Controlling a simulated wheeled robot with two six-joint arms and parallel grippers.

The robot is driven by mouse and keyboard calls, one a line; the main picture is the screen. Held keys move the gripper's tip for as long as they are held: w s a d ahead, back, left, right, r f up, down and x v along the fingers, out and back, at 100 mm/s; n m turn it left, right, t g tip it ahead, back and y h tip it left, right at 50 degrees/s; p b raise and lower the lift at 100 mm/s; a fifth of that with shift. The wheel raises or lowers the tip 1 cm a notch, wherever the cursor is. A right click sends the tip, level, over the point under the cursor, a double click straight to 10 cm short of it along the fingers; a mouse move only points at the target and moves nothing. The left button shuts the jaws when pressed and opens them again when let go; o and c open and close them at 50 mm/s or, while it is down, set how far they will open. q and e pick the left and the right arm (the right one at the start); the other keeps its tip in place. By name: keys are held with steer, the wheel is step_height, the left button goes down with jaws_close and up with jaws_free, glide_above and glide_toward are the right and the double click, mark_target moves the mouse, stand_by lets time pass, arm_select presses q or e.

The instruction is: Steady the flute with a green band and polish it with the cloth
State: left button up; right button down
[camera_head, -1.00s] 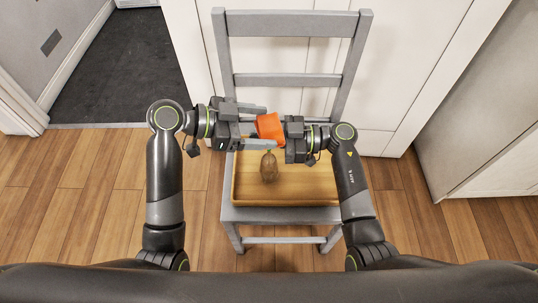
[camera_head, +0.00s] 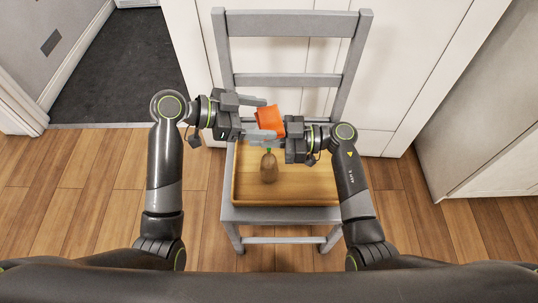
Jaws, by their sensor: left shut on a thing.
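The flute (camera_head: 268,168) shows as a brownish body over the wooden tray, with a green band (camera_head: 269,150) at its upper end. Its part above the band is hidden behind a finger and the cloth. My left gripper (camera_head: 261,119) reaches in from the left, its fingers apart on either side of the flute's hidden upper part, shut on it. The orange cloth (camera_head: 270,118) is between and above those fingers. My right gripper (camera_head: 284,128) comes in from the right and holds the cloth at its tips; its fingers are mostly hidden.
The wooden tray (camera_head: 310,188) lies on the seat of a grey chair (camera_head: 290,215), with bare room to the right of the flute. The chair's backrest (camera_head: 292,79) stands behind my grippers. White panels are behind the chair, and wood floor is around it.

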steer(key=shift+r, duration=0.1)
arm_select(q)
steer(key=shift+r, duration=2.5)
arm_select(e)
steer(key=c, duration=1.5)
jaws_free()
